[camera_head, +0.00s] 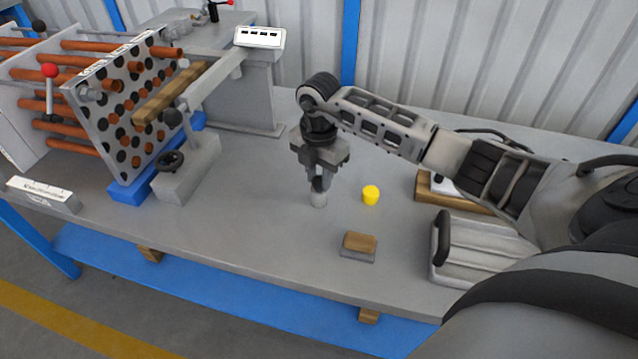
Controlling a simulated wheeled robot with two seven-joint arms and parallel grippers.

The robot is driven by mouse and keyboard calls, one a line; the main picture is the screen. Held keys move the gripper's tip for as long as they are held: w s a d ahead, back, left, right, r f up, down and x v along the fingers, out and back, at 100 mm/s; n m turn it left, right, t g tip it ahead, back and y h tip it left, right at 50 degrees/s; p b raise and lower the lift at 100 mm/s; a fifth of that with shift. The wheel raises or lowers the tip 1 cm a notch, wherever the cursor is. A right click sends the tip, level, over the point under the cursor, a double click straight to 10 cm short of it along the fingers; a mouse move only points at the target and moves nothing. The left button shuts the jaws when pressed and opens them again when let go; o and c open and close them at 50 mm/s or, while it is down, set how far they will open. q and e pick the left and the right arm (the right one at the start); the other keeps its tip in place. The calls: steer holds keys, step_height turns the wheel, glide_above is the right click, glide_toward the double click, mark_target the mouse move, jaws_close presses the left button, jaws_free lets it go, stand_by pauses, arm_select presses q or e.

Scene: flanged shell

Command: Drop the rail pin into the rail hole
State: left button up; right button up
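My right gripper (318,184) points straight down over the middle of the table. Its fingertips are at a small grey cylindrical piece (319,201) standing on the table top, with something dark between them. I cannot tell whether the fingers are closed on it or only around it, or whether this piece is the rail pin. A grey rail-like bar (215,78) runs beside the perforated tube plate (125,105) at the left. No rail hole can be made out at this size. My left gripper is not in view.
A yellow cylinder (371,195) stands right of the gripper. A brown-topped block (359,246) lies near the front edge. A grey ribbed tray (478,250) and a wooden piece (440,192) are at the right. A handwheel fixture (186,170) stands by the plate. The table's centre left is clear.

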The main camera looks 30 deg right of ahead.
steer(key=shift+c, duration=0.8)
steer(key=shift+r, duration=0.2)
